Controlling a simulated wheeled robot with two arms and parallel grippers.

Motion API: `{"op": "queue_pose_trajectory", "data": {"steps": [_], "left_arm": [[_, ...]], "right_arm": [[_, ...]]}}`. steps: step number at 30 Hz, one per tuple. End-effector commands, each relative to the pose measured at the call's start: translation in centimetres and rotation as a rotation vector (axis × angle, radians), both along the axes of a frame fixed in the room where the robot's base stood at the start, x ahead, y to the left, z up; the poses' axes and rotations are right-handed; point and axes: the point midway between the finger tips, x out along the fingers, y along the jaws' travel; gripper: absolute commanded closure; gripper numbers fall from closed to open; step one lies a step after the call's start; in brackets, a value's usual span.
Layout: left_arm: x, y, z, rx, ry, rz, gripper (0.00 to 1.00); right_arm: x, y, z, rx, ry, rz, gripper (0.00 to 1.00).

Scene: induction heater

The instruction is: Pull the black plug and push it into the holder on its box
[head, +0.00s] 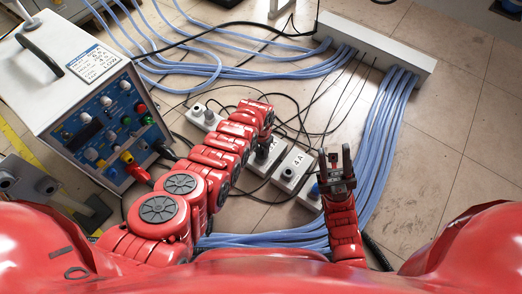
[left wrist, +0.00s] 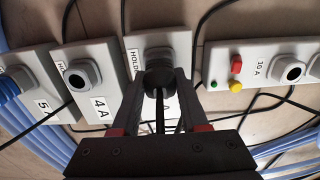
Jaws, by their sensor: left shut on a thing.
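The black plug (left wrist: 158,78) is at the face of a grey box with a HOLDER label (left wrist: 150,42) in the left wrist view. My left gripper (left wrist: 158,92) is shut on the plug, one finger on each side. A black cable runs from the plug toward the camera. The fingers hide the lower part of the box and its rating label. I cannot tell how deep the plug sits. In the head view, my left gripper (head: 265,138) is over this box, between its neighbours. My right gripper (head: 335,160) is open and empty, pointing up at the right.
The 4 A box (left wrist: 100,96) and a box marked 5 (left wrist: 40,72) stand to the left in the wrist view. The 10 A box (left wrist: 262,50) with coloured buttons is to the right. Loose black cables and blue hoses (head: 392,120) surround the boxes. The heater unit (head: 80,100) stands left.

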Motion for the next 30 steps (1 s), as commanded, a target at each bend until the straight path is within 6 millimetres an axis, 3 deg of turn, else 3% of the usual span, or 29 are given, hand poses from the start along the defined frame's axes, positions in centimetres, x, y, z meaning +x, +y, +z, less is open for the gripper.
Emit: {"op": "queue_pose_trajectory", "data": {"steps": [9,10,15,25,30], "left_arm": [[0.0,0.0,-0.6,0.0,0.0,0.0,1.0],[0.0,0.0,-0.5,0.0,0.0,0.0,0.51],[0.0,0.0,-0.4,0.0,0.0,0.0,0.21],[0.0,0.0,-0.4,0.0,0.0,0.0,0.21],[0.0,0.0,-0.5,0.0,0.0,0.0,0.21]], "right_arm": [[0.0,0.0,-0.6,0.0,0.0,0.0,0.6],[0.0,0.0,-0.5,0.0,0.0,0.0,0.6],[0.0,0.0,-0.4,0.0,0.0,0.0,0.6],[0.0,0.0,-0.2,0.002,-0.007,0.002,0.6],[-0.2,0.0,1.9,0.025,-0.076,0.017,0.6]]}}
